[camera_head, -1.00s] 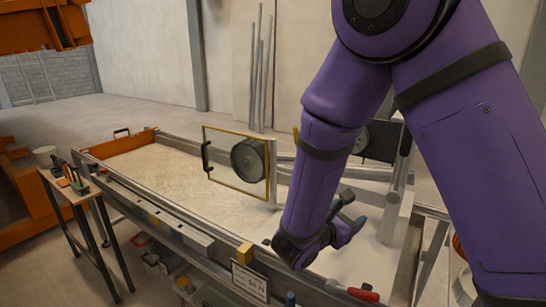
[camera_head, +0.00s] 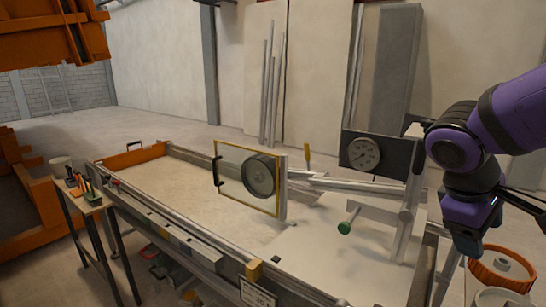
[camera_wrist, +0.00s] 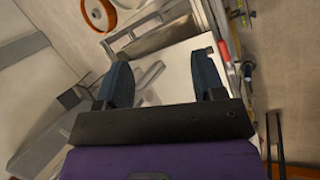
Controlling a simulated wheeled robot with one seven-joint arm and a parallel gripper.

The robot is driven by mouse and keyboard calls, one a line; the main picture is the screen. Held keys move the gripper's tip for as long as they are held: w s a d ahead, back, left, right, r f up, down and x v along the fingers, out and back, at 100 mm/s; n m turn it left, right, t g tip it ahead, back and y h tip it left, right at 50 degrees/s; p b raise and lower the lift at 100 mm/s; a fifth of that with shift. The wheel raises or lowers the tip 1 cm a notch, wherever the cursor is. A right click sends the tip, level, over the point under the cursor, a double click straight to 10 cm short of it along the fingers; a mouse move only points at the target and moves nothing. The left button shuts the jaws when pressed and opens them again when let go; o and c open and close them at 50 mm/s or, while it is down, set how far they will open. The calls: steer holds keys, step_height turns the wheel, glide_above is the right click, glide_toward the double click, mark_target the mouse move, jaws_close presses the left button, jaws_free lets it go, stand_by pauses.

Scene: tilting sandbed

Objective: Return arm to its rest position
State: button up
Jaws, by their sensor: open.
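My purple arm (camera_head: 512,112) is at the right edge in the head view, bent with its wrist hanging down. My gripper (camera_wrist: 162,60) shows in the wrist view as two dark blue fingers held wide apart, with nothing between them. In the head view the arm's end hangs to the right of the sandbed frame (camera_head: 215,240), and the fingers cannot be made out clearly there.
The sandbed carries a clear yellow-edged panel with a round disc (camera_head: 260,176). A dial gauge (camera_head: 363,153) and a green-ended handle (camera_head: 344,227) stand near my arm. A tool table (camera_head: 88,205) is far left.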

steer(key=s+a+r+m+t+y, duration=0.2)
steer(key=s+r+m+t+y, duration=0.2)
steer(key=s+r+m+y, duration=0.1)
steer(key=shift+s+a+r+m+t+y, duration=0.3)
steer(key=shift+s+a+r+m+t, duration=0.15)
steer(key=shift+s+r, duration=0.3)
steer(key=shift+d, duration=0.15)
stand_by(0.4)
